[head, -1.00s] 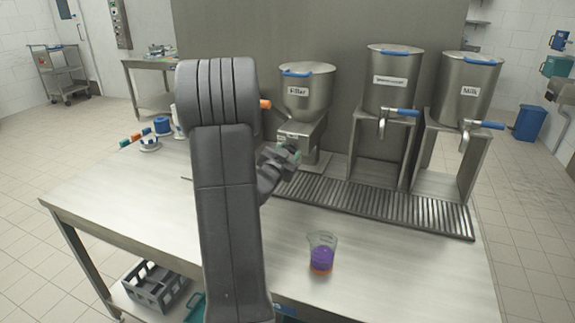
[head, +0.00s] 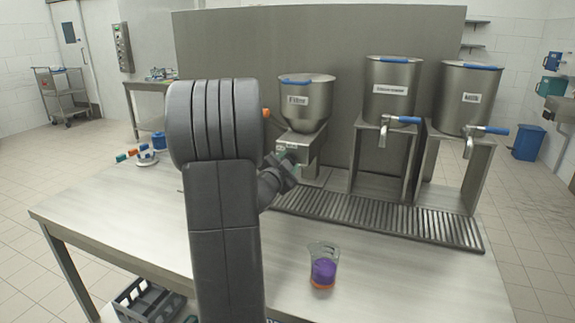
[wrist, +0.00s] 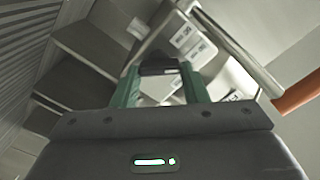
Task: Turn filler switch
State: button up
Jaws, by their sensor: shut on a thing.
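The filler (head: 306,98) is a steel hopper with a blue lid handle and a "Filler" label, on a steel base (head: 312,150). An orange-tipped lever (head: 266,113) shows at its left, partly hidden by my arm; an orange bar (wrist: 298,95) shows at the right of the wrist view. My gripper (head: 287,160) is at the front of the filler base, below the hopper. In the wrist view its green fingers (wrist: 158,68) are shut on a small dark piece between their tips, seemingly the filler switch. The switch's exact position is hidden.
Two steel dispensers (head: 390,88) (head: 468,98) with blue tap handles stand on stands to the right. A grooved drip tray (head: 380,217) runs in front. A clear beaker with purple and orange contents (head: 323,268) stands on the table's front part. Small coloured items (head: 146,152) lie at left.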

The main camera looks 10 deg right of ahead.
jog(key=o, duration=1)
jog(key=v, duration=1.4)
jog(key=shift+b, duration=0.4)
jog(key=p+x, duration=0.1)
jog(key=x, duration=1.3)
